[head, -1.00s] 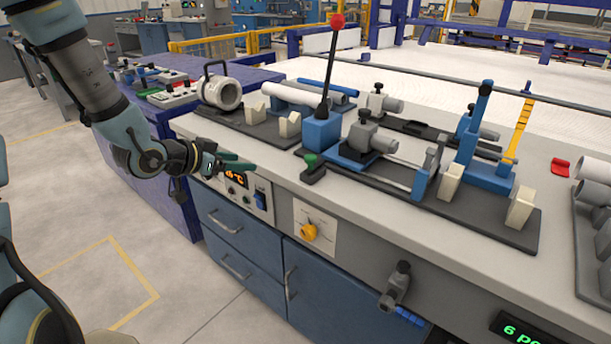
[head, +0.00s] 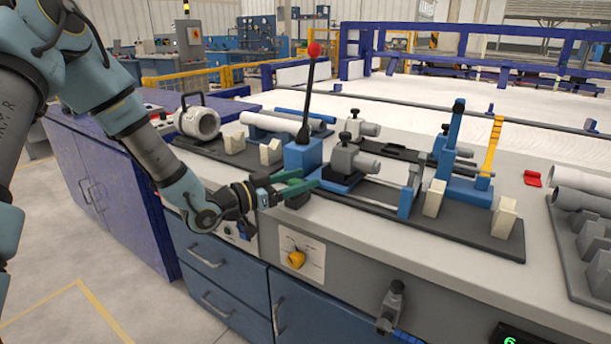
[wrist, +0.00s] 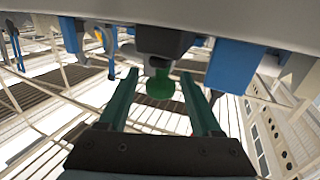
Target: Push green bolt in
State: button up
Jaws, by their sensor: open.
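The green bolt (wrist: 160,86) shows in the wrist view as a round green knob below a dark grey block. It lies between and a little beyond the tips of my gripper (wrist: 158,78), whose two green fingers are apart with nothing held. In the head view my gripper (head: 300,186) is at the bench's front edge, beside the blue base of the red-knobbed lever. There the fingers hide the green bolt. I cannot tell whether the fingers touch it.
The lever (head: 307,95) stands upright just behind my gripper. A clamp fixture (head: 345,165) and a blue post (head: 450,140) are to the right. A yellow rotary knob (head: 296,260) is on the bench front below. A red piece (head: 533,178) lies on the clear bench top.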

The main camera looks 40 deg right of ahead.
jog(key=shift+s+d, duration=0.1)
jog(key=shift+d, duration=0.75)
jog(key=shift+c, duration=0.3)
grip_shut()
